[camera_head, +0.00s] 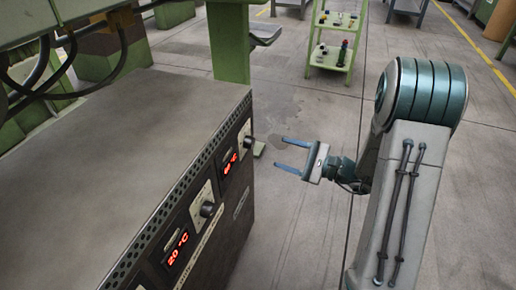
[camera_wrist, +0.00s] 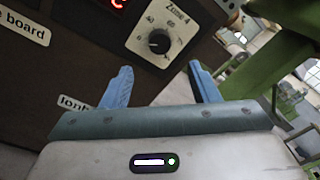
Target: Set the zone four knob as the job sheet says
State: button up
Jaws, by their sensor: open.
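The zone four knob (camera_wrist: 159,41) is a black round knob on a pale dial plate marked "Zone 4" in the wrist view. In the head view it is the far knob (camera_head: 248,142) on the dark control cabinet. Its exact setting is too small to read. My gripper (camera_head: 279,152) is open and empty, its two blue fingers pointing at the panel near this knob, apart from it. In the wrist view the fingers (camera_wrist: 159,70) stand either side below the knob. No job sheet can be made out in either view.
A nearer knob (camera_head: 207,209) and a red display reading 20 °C (camera_head: 178,247) sit along the same cabinet front (camera_head: 232,222). A green post (camera_head: 229,45) rises behind the cabinet's far end. A green trolley (camera_head: 333,40) stands farther back.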

aim_at(253, 144)
jog(key=b+x, duration=0.1)
jog(key=x, duration=0.8)
jog(key=shift+a+b, duration=0.15)
jog(key=shift+b, duration=0.25)
jog(key=c, duration=1)
